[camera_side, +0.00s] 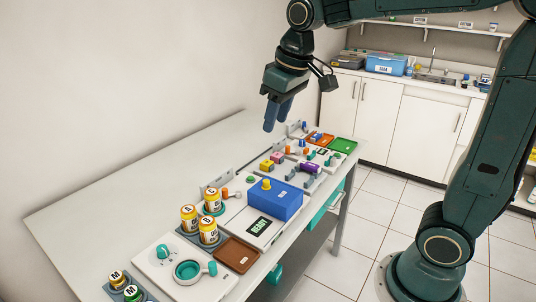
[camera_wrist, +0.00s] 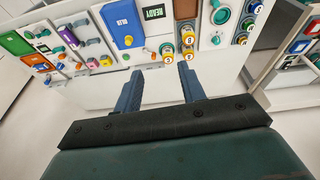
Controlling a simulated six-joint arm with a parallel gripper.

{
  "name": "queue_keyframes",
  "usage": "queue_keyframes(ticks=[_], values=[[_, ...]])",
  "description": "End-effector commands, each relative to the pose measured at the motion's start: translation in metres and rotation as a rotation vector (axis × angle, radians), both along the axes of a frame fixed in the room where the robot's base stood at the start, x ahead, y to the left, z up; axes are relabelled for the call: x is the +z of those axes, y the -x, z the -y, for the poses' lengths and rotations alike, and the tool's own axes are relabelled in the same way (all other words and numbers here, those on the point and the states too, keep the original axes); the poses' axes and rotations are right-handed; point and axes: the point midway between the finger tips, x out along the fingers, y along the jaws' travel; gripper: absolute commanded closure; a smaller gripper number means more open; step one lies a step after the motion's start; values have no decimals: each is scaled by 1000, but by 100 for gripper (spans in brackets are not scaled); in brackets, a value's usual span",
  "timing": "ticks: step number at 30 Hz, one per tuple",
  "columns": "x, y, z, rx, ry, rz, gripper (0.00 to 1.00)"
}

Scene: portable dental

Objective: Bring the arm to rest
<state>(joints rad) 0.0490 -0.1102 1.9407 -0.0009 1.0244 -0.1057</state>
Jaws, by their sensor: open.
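My gripper (camera_side: 278,115) hangs above the far part of the white table (camera_side: 110,198) in the side view, pointing down, with blue fingers. In the wrist view its two fingers (camera_wrist: 160,88) are spread apart with nothing between them. The gripper is clear of the objects on the table. My arm arches from the floor base at the right up and over to the gripper.
Below stand a blue box (camera_side: 275,199), yellow bottles (camera_side: 189,217), a brown tray (camera_side: 237,254), a green tray (camera_side: 343,145) and an orange tray (camera_side: 320,138). Bare table lies left of them. A white wall is behind; cabinets (camera_side: 420,128) stand at the back.

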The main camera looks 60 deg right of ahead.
Motion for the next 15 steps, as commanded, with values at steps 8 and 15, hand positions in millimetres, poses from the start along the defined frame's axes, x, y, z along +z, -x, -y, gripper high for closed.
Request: queue_keyframes(ticks=[8, 15], values=[[3, 64, -8, -16, -8, 70, 60], [-8, 114, -13, -29, -18, 128, 60]])
